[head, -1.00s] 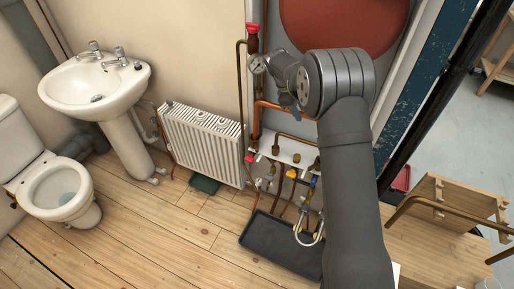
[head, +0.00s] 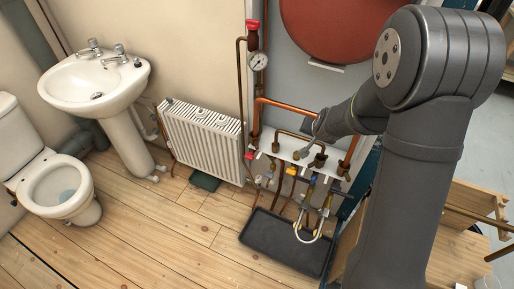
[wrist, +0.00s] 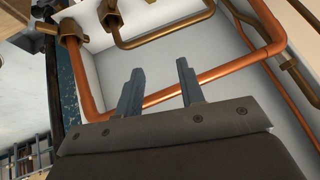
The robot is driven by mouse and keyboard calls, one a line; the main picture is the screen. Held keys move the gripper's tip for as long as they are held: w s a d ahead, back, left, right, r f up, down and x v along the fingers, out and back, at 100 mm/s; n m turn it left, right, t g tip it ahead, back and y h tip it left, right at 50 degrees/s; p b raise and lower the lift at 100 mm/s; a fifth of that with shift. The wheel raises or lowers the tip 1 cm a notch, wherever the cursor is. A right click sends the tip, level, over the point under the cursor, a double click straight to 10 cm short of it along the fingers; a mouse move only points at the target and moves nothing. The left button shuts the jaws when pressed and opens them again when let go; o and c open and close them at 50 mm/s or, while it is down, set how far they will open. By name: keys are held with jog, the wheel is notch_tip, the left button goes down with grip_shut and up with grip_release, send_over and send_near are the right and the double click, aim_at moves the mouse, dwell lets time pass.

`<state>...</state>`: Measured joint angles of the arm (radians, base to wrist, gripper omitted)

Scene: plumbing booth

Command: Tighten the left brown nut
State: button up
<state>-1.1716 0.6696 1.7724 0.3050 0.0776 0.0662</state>
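Brown nuts sit on the white pipe board (head: 285,152) in the head view: a left one (head: 276,147) and another farther right (head: 320,160), at the two ends of a bent brown pipe (head: 296,135). In the wrist view, a brown nut (wrist: 111,18) shows at the top, at one end of the bent pipe (wrist: 165,33). My gripper (wrist: 159,72) is open, with nothing between its two grey fingers, over the board and the copper pipe. In the head view its tip (head: 303,152) is small and partly unclear, right of the left nut.
A copper pipe (head: 290,106) runs above the nuts and down the right side. Valves and hoses hang below the board, over a black tray (head: 270,240). A pressure gauge (head: 258,61) and red vessel (head: 345,25) are above. A radiator (head: 203,140) stands left.

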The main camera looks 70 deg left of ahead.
jog(key=w+d+m+t, duration=0.1)
jog(key=d+m, duration=0.2)
jog(key=n+y, duration=1)
jog(key=y, duration=0.1)
send_near(257, 149)
jog(key=a, duration=0.3)
jog(key=w+a, duration=0.1)
jog(key=a, duration=0.3)
jog(key=w+a, duration=0.1)
jog(key=a, duration=0.2)
jog(key=shift+w+a+r, duration=0.1)
jog(key=shift+w+a, duration=0.05)
jog(key=shift+a, duration=0.15)
grip_shut()
